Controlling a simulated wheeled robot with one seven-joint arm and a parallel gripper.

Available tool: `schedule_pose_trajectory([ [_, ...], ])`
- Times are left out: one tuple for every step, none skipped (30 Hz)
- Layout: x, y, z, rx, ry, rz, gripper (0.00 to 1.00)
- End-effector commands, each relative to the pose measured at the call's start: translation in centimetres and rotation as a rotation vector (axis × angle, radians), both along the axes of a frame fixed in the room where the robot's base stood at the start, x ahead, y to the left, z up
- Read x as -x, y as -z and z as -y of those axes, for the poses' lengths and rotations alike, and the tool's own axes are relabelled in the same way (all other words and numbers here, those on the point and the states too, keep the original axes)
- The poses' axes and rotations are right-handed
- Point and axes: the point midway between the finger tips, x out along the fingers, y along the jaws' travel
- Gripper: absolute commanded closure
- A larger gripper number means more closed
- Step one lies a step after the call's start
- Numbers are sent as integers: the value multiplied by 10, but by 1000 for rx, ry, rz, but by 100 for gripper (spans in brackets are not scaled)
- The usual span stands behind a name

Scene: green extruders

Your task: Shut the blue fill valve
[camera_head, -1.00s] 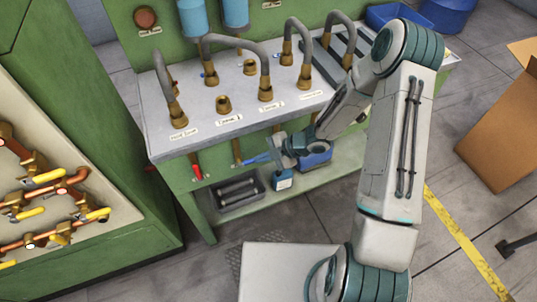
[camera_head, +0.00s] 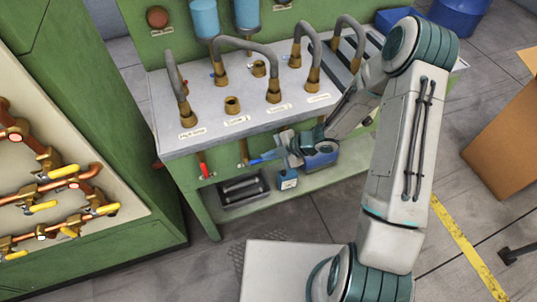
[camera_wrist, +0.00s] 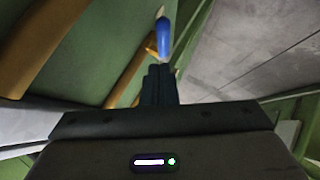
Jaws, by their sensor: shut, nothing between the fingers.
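The blue fill valve's lever handle (camera_head: 266,157) sticks out to the right from a brass pipe (camera_head: 244,151) under the bench top, roughly level. In the wrist view the blue handle (camera_wrist: 164,37) points toward me, its end just ahead of my fingertips. My gripper (camera_head: 284,147) is beside the handle's free end, below the bench edge. In the wrist view my gripper (camera_wrist: 161,70) is shut and empty. I cannot tell whether the fingertips touch the handle.
A red lever (camera_head: 204,168) hangs left of the blue one. A dark tray (camera_head: 243,189) and a small blue-and-white container (camera_head: 287,179) sit on the lower shelf. The bench top (camera_head: 212,133) overhangs the levers. A green cabinet with pipes (camera_head: 150,215) stands at the left.

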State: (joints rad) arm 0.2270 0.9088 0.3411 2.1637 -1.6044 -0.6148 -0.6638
Motion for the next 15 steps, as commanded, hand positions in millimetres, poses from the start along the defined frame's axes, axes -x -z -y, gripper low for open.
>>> schedule_pose_trajectory([
  [3, -12, 2, 1, 0, 1, 100],
  [5, -18, 3, 1, -1, 2, 100],
  [8, -25, 5, 0, -1, 2, 100],
  [10, -30, 6, 0, -1, 2, 100],
  [9, -30, 11, 1, 1, 4, 100],
  [9, -32, 20, 2, 2, 6, 100],
  [9, -36, 25, 3, 3, 6, 100],
  [10, -40, 30, 2, 1, 5, 100],
  [10, -45, 36, 2, 0, 6, 100],
  [10, -48, 41, 3, 0, 5, 100],
  [11, -52, 46, 2, -1, 6, 100],
  [12, -57, 52, 3, -2, 5, 100],
  [12, -60, 56, 2, -3, 5, 100],
  [13, -63, 60, 2, -4, 5, 100],
  [13, -67, 65, 2, -4, 5, 100],
])
